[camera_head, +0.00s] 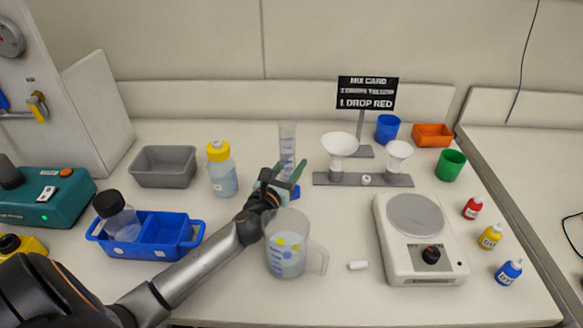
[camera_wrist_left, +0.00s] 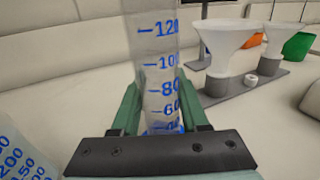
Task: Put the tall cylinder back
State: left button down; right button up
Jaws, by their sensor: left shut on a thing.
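The tall cylinder (camera_head: 287,142) is clear with blue graduation marks and stands upright near the middle of the bench. In the left wrist view the cylinder (camera_wrist_left: 155,50) rises between the green fingers, with marks from about 60 to 120 showing. My left gripper (camera_head: 282,180) is shut on the cylinder's lower part, and the gripper also shows in the left wrist view (camera_wrist_left: 158,100). A bit of the blue base (camera_head: 295,193) shows beside the fingers; I cannot tell whether it touches the bench. My right gripper is not in view.
A measuring jug (camera_head: 287,262) stands just in front of the gripper. A funnel rack (camera_head: 340,179) with two white funnels is to the right, then a scale (camera_head: 420,255) and dye bottles (camera_head: 490,236). A yellow-capped bottle (camera_head: 222,175), grey bin (camera_head: 163,178) and blue caddy (camera_head: 148,249) are left.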

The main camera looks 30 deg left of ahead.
aim_at(284, 175)
pick_arm(q)
jog(key=shift+r, duration=0.15)
jog(key=shift+c, duration=2.1)
grip_release()
jog(key=shift+s, duration=0.1)
jog(key=s, duration=0.4)
jog(key=s+d, duration=0.1)
jog(key=shift+s, duration=1.15)
